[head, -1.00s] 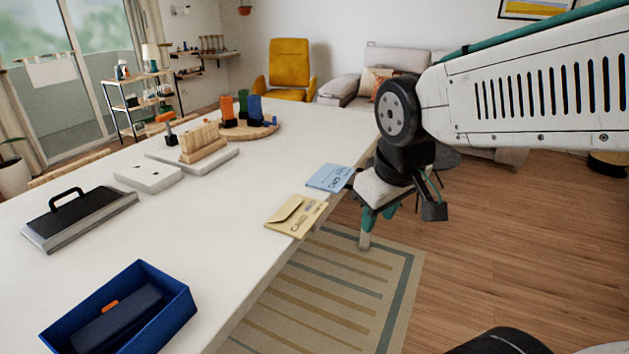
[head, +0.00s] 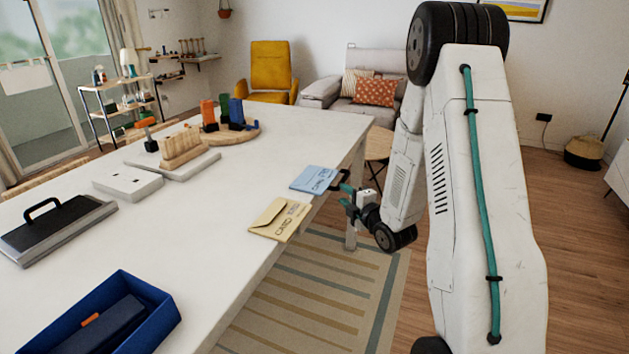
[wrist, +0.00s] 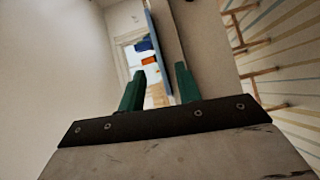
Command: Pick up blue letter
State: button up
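The blue letter (head: 312,179) lies flat at the right edge of the white table (head: 222,230), its right side at or slightly over the edge. My gripper (head: 342,190) is at that edge, pointing at the letter from the right, with dark and green fingers apart. In the wrist view, the green fingers of my gripper (wrist: 159,68) are spread. The letter (wrist: 157,45) shows edge-on as a thin blue strip in line with the gap between them. I cannot tell whether a finger touches it.
A yellow envelope (head: 279,218) lies just in front of the letter on the table. A blue bin (head: 150,322), a black-handled case (head: 55,228) and a round board (head: 250,131) with coloured blocks stand farther left. The floor right of the table holds a striped rug (head: 300,300).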

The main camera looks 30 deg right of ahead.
aim_at(330, 183)
jog(key=w, duration=0.7)
jog(key=shift+f+n+t, duration=0.2)
jog(key=shift+n+t, duration=0.1)
jog(key=shift+t, duration=0.1)
grip_shut()
